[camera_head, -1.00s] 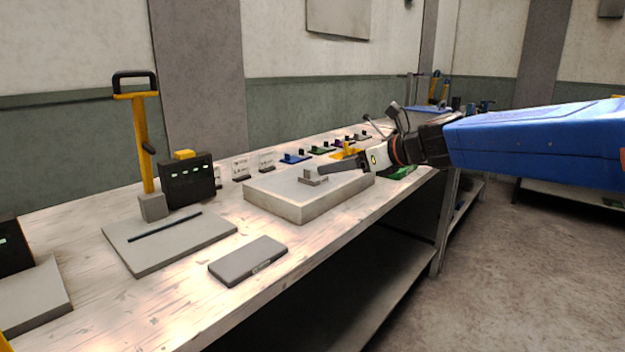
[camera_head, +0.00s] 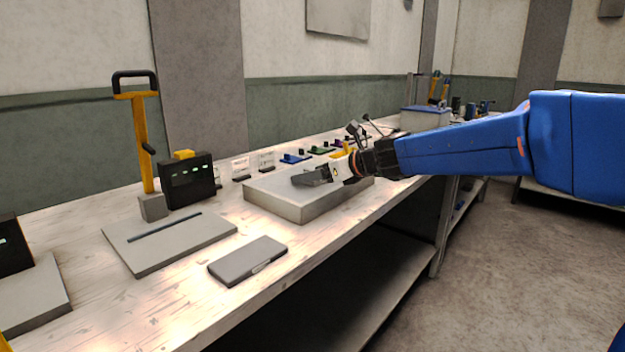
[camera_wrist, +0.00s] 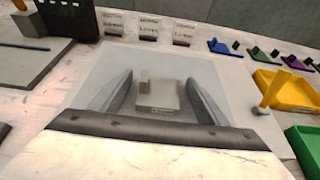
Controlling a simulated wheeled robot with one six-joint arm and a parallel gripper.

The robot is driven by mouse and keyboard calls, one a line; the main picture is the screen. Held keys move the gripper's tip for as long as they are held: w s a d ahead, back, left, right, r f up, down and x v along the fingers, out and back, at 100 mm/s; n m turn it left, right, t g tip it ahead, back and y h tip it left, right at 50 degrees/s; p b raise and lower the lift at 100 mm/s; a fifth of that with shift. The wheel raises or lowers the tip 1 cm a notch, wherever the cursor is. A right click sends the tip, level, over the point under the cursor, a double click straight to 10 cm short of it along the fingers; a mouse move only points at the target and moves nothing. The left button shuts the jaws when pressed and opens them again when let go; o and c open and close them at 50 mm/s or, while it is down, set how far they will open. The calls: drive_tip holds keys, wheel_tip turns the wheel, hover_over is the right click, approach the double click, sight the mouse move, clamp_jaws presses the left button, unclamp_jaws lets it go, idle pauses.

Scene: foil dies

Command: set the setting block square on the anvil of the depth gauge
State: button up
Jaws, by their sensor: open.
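A small grey stepped block (camera_wrist: 158,100), seemingly the setting block, stands on the pale slab (camera_head: 300,208) and shows a label on its near face in the wrist view. My gripper (camera_head: 309,178) is low over the slab. Its two dark fingers (camera_wrist: 160,80) are apart, one on each side of the block, with visible gaps. In the head view my gripper mostly hides the block. A stand that looks like the depth gauge has a yellow column (camera_head: 145,145), black handle, grey plate (camera_head: 165,255) with a dark strip, and a black readout box (camera_head: 188,182). I cannot tell which part is the anvil.
A flat grey case (camera_head: 248,260) lies near the bench's front edge, between the gauge plate and slab. Label cards (camera_head: 265,162) and small coloured holders (camera_head: 293,158) line the back. A yellow tray (camera_wrist: 285,90) and green tray (camera_wrist: 305,142) lie right of the slab.

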drive_tip(key=c, duration=1.5)
drive_tip(key=shift+a+r, duration=0.1)
drive_tip(key=shift+r, duration=0.05)
